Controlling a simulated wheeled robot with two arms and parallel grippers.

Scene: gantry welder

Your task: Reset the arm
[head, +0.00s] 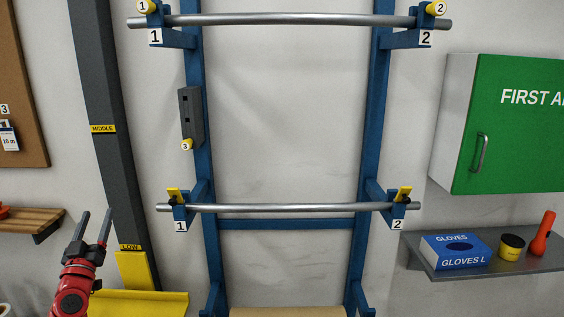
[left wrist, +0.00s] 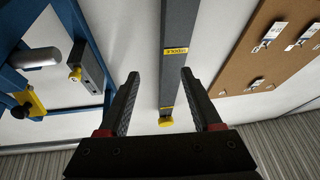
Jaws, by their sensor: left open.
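My left gripper (head: 95,228) is at the lower left of the head view, pointing up, with its two dark fingers apart and nothing between them. It also shows in the left wrist view (left wrist: 160,85), open and empty. My right gripper is in neither view.
A blue rack (head: 202,130) carries an upper steel bar (head: 290,20) and a lower steel bar (head: 290,208). A grey block (head: 192,115) sits on its left upright. At right are a green first aid cabinet (head: 520,130) and a shelf (head: 480,268) with gloves, a tin and a flashlight.

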